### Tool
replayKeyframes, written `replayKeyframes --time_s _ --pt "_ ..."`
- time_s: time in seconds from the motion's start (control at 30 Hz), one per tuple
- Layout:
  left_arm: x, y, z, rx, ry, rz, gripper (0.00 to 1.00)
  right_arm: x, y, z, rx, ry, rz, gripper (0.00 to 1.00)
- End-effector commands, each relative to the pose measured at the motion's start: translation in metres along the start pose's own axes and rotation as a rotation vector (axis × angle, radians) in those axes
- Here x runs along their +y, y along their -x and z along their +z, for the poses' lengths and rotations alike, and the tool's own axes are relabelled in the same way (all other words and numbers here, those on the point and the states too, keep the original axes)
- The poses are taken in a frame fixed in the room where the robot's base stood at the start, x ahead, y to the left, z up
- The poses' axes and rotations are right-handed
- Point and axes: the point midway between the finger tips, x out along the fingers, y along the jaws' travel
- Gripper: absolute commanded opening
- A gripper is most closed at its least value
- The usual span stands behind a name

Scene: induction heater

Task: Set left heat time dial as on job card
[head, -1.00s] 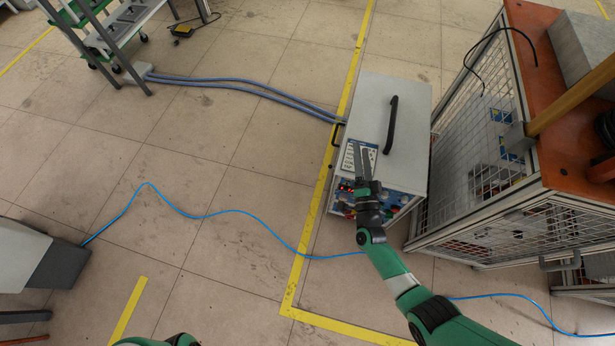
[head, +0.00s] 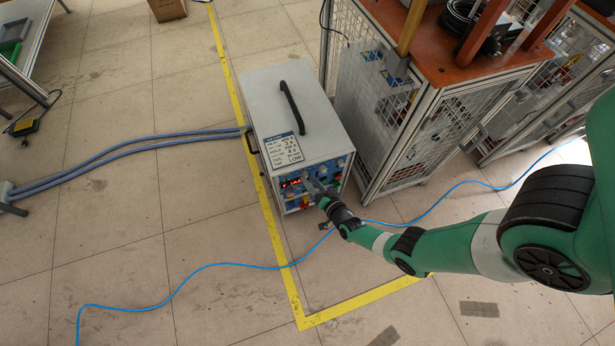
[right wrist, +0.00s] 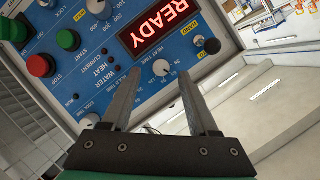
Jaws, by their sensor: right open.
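The induction heater (head: 265,95) is a pale grey box on the floor with a blue front panel. The job card (head: 284,150) lies on its top near the front edge; its lines include HEAT, HOLD and TAP LOW, with figures too small to read surely. My right gripper (head: 312,184) is at the panel, open. In the right wrist view its two fingers (right wrist: 159,76) stand apart, with the white HEAT TIME dial (right wrist: 161,68) showing between their tips. I cannot tell whether they touch it. The left finger covers part of the HOLD TIME area. My left gripper is out of view.
The red display (right wrist: 160,27) reads READY. A red knob (right wrist: 41,65), a green button (right wrist: 68,40) and a black knob (right wrist: 212,46) stand out from the panel. A caged orange-topped bench (head: 440,60) stands close right. Blue cable (head: 200,275) crosses the floor.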

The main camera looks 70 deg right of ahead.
Motion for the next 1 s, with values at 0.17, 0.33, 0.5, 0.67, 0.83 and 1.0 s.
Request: replayKeyframes --time_s 0.17,0.33,0.5,0.67,0.83,1.0 --pt "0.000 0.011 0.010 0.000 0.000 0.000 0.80 0.001 -0.024 0.002 0.000 0.000 0.000 0.60" --pt "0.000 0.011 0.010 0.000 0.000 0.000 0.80 0.000 -0.028 0.000 -0.001 0.000 0.000 0.60" --pt "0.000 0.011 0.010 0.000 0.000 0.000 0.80 -0.001 -0.027 0.000 -0.001 0.000 0.000 0.55" --pt "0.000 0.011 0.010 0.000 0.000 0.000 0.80 -0.001 -0.027 0.000 -0.001 0.000 0.000 0.26" --pt "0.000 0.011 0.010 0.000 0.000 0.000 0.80 -0.001 -0.027 0.000 -0.001 0.000 0.000 0.00" --pt "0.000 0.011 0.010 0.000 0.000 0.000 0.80 -0.001 -0.027 0.000 -0.001 0.000 0.000 0.00"
